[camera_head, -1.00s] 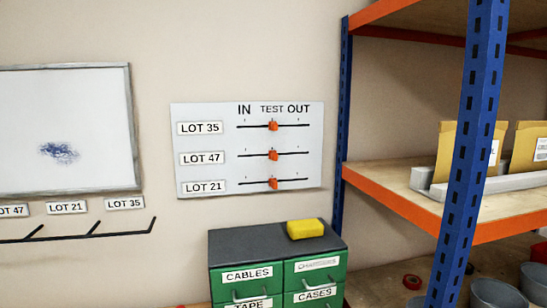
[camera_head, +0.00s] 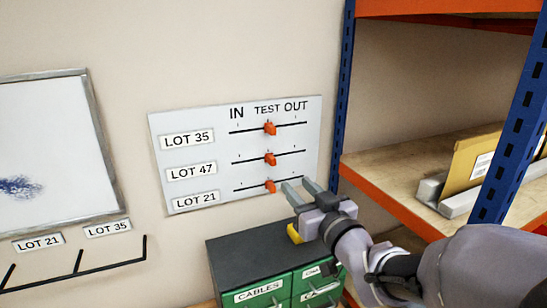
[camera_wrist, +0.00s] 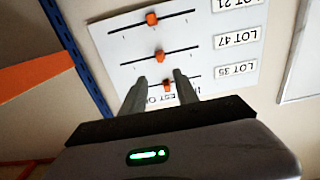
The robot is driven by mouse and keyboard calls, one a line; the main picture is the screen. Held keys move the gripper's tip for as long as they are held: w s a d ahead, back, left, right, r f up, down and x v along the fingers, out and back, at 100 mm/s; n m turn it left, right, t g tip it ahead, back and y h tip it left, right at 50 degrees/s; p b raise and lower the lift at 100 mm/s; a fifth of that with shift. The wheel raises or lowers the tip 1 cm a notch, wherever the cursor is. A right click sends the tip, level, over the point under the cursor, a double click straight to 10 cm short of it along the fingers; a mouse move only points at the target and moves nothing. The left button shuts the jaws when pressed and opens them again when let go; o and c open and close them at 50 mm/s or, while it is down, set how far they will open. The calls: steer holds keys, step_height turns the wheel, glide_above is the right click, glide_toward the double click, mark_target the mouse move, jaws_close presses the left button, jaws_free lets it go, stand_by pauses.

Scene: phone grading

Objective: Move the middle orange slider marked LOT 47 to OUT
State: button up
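A white wall panel (camera_head: 215,147) carries three tracks with orange sliders under IN, TEST and OUT. The middle slider (camera_head: 270,159), in the LOT 47 (camera_head: 191,171) row, sits mid-track under TEST. It also shows in the upside-down wrist view (camera_wrist: 157,57). The LOT 35 slider (camera_head: 269,128) and LOT 21 slider (camera_head: 270,186) also stand at mid-track. My gripper (camera_head: 299,184) is open and empty, at the panel's lower right in the head view, right of the LOT 21 slider. In the wrist view its fingers are apart and partly cover the panel's lettering.
A blue and orange shelf rack (camera_head: 375,185) stands close to the right of the panel. Below is a green drawer cabinet (camera_head: 261,293) with a yellow block (camera_head: 293,234) on top, partly hidden by my gripper. A whiteboard (camera_head: 45,150) and hook rail (camera_head: 80,271) are left.

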mark_target(274, 162)
steer(key=p+x, duration=0.1)
steer(key=x, duration=1.2)
steer(key=shift+s, duration=0.1)
steer(key=shift+c, duration=0.3)
jaws_close()
steer(key=shift+d, duration=0.1)
stand_by(0.4)
